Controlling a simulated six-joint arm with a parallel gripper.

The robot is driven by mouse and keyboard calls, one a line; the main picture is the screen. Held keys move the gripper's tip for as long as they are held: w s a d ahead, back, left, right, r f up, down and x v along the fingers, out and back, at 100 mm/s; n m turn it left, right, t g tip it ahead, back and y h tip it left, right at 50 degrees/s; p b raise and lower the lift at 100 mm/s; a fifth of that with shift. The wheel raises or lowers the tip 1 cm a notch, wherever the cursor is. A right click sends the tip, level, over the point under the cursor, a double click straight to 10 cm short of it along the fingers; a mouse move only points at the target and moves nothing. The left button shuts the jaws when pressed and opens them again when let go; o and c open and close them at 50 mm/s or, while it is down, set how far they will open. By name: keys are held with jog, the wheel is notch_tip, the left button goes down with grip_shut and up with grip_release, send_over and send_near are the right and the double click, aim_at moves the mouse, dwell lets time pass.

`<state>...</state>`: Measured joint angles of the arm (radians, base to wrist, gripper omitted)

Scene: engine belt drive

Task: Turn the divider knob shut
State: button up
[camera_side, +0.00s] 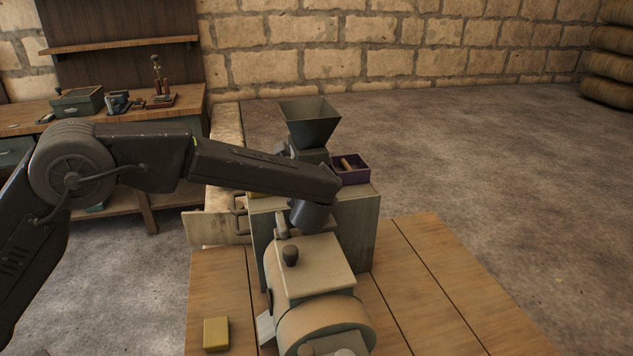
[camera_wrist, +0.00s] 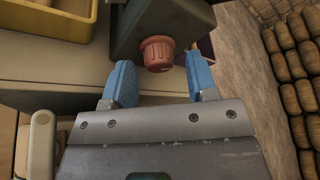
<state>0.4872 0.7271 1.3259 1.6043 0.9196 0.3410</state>
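A red ridged knob (camera_wrist: 157,53) sticks out of a dark housing (camera_wrist: 150,20) in the wrist view. My gripper (camera_wrist: 162,80) is open, with one blue finger to the lower left of the knob and the other to its right. The knob lies just beyond the gap between the fingertips, and neither finger appears to touch it. In the side view my forearm covers the area below the dark hopper (camera_side: 309,122), so the knob and my fingertips are hidden there.
A purple box (camera_side: 350,168) stands right of the hopper on the machine cabinet. A yellow tray (camera_wrist: 88,27) is at upper left in the wrist view. A machine body with a drum (camera_side: 325,325) stands in front, near a yellow block (camera_side: 216,334). The tabletop's right side is clear.

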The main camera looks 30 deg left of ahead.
jog(key=v, duration=1.3)
jog(key=shift+s+d, duration=0.2)
jog(key=shift+s, duration=0.15)
jog(key=shift+r, duration=0.1)
jog(key=w+a+f+m+g, duration=0.1)
jog(key=w+a, duration=0.1)
jog(key=w, duration=0.2)
jog(key=w+a+f+m+y, duration=0.1)
jog(key=w+a, duration=0.1)
jog(key=w, duration=0.2)
jog(key=w+a+f+m+g, duration=0.1)
jog(key=w+a+m, duration=0.1)
jog(key=w, duration=0.2)
jog(key=shift+w+a+f+g, duration=0.15)
jog(key=shift+w+f+g, duration=0.05)
jog(key=shift+g, duration=0.1)
jog(key=shift+c, duration=0.3)
